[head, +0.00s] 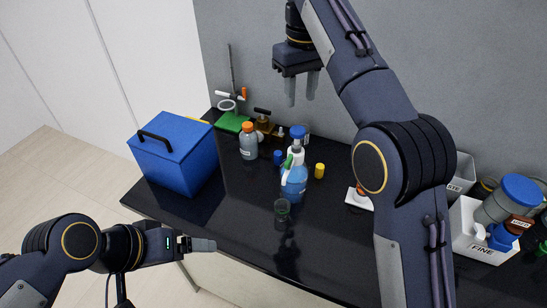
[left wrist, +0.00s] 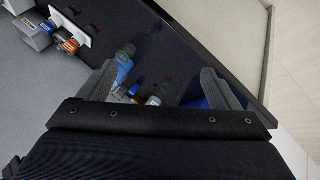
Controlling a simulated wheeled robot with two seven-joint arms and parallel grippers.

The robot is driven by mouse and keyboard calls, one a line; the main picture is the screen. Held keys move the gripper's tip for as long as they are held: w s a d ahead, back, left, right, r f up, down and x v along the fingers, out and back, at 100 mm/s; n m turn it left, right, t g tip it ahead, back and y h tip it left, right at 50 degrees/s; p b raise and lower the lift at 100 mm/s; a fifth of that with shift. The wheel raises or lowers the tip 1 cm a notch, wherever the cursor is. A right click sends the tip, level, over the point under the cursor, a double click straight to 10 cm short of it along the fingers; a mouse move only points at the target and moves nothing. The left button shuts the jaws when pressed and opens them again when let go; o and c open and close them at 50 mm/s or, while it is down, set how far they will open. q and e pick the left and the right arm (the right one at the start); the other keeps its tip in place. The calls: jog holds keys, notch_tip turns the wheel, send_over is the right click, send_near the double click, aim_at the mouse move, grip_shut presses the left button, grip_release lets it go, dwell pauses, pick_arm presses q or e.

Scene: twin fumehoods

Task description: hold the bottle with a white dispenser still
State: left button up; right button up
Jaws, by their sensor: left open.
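A bottle of blue liquid (head: 294,182) with a white top and some green on it stands upright on the black bench, near the middle. It seems to be the blue shape (left wrist: 122,72) beside one finger in the left wrist view. My left gripper (head: 203,245) is open and empty, at the bench's front edge, left of the bottle and apart from it. Its two spread fingers (left wrist: 160,88) show in the left wrist view. My right gripper (head: 301,90) is high above the back of the bench, pointing down, its fingers apart with nothing between them.
A small dark beaker (head: 282,207) stands just in front of the bottle. Behind are an orange-capped bottle (head: 248,143), a blue-capped bottle (head: 298,131) and a yellow-capped vial (head: 319,171). A blue box (head: 175,155) stands left; a white bin (head: 483,248) stands right.

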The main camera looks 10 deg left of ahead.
pick_arm(q)
jog(key=shift+o, duration=1)
jog(key=w+d+n+g+h, duration=0.2)
jog(key=w+d+n+h, duration=0.2)
jog(key=w+d, duration=0.1)
jog(key=shift+w+d+g+h, duration=0.25)
jog(key=shift+d+g+h, duration=0.15)
jog(key=shift+d, duration=0.45)
jog(key=n+t+h, duration=0.6)
jog(key=n, duration=1.1)
send_near(293, 170)
jog(key=w+d+f, duration=0.2)
jog(key=w+f, duration=0.1)
jog(key=shift+w+d+f, duration=0.1)
jog(key=shift+w+f, duration=0.05)
jog(key=shift+w, duration=0.05)
jog(key=shift+x, duration=3.85)
